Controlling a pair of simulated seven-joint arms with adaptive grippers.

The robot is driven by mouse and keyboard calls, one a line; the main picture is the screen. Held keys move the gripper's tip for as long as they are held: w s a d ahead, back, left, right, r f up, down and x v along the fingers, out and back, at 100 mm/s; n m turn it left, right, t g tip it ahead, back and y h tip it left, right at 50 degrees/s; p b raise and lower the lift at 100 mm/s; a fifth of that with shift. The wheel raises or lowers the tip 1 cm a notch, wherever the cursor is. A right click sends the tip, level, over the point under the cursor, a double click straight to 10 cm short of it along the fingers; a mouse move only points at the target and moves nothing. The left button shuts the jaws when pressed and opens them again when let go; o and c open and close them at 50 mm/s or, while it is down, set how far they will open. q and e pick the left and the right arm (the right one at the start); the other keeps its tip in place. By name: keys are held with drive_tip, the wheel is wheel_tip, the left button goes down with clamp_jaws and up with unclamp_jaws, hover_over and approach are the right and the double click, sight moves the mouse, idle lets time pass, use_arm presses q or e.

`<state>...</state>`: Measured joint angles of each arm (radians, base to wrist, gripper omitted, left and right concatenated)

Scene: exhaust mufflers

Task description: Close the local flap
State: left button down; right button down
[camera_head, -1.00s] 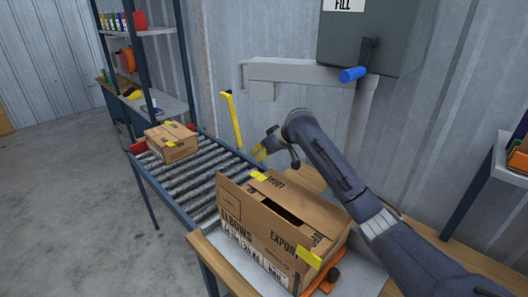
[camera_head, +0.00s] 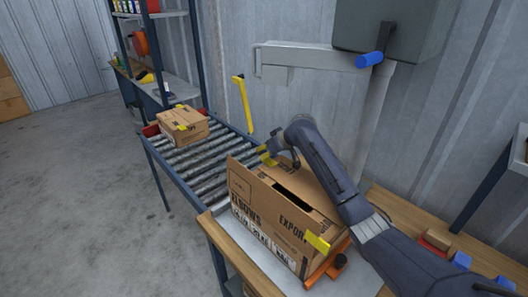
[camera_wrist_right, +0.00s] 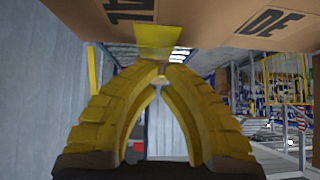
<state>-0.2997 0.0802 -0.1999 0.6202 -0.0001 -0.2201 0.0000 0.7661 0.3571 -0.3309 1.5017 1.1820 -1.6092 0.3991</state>
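The large cardboard box (camera_head: 275,222) sits on the bench in the head view, printed "EXPORT" and "ELBOWS". Its top shows a dark open slot (camera_head: 296,194). A yellow tab (camera_head: 318,242) marks its near right edge. My right gripper (camera_head: 267,155) is at the box's far left, beside the far edge of its top. In the right wrist view, its yellow fingers (camera_wrist_right: 160,72) meet at the tips with nothing seen between them. A cardboard panel (camera_wrist_right: 205,22) with a yellow tab (camera_wrist_right: 158,40) lies just above the fingertips; contact is unclear. My left gripper is out of view.
A roller conveyor (camera_head: 190,160) runs behind the box, carrying a smaller carton (camera_head: 183,126). A grey machine with a blue-handled lever (camera_head: 370,59) hangs above. Orange clamp parts (camera_head: 327,265) lie at the box's near right corner.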

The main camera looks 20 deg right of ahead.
drive_tip(key=shift+s+a+f+h, duration=0.1)
drive_tip(key=shift+f+h, duration=0.3)
drive_tip(key=shift+f, duration=0.35)
drive_tip(key=shift+r, duration=0.1)
drive_tip(key=shift+r, duration=0.95)
wheel_tip(320, 180, up, 3)
drive_tip(key=shift+r, duration=0.2)
drive_tip(key=v, duration=1)
drive_tip(key=shift+f, duration=0.15)
drive_tip(key=shift+f, duration=0.1)
